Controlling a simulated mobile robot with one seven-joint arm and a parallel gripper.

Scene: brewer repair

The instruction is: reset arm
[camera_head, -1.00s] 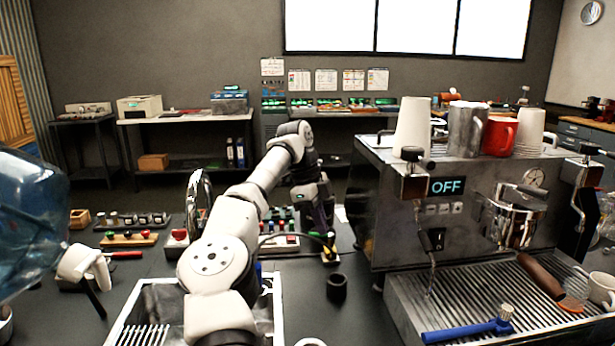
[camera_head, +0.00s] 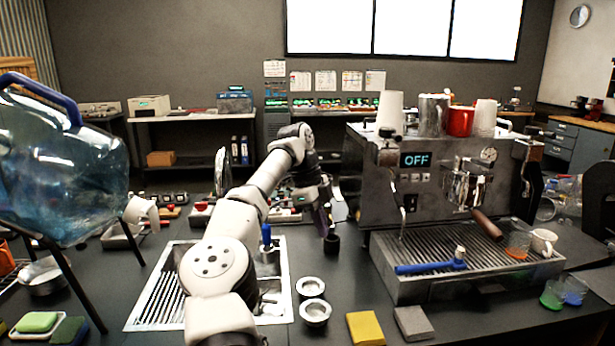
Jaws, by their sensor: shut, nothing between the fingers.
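My arm reaches out over the counter, bent at the elbow, with its end pointing down. My gripper (camera_head: 328,228) is shut and empty, left of the espresso machine. A small black cup (camera_head: 332,244) stands on the counter right by the fingertips; I cannot tell whether they touch it. My arm covers part of the sink and the counter behind it.
The espresso machine (camera_head: 379,190) reads OFF, with cups on top and a blue-handled tool (camera_head: 430,268) on its tray. A water bottle (camera_head: 70,160) sits on a stand at left. Metal baskets (camera_head: 316,312), a yellow sponge (camera_head: 365,328) and a sink (camera_head: 150,308) lie in front.

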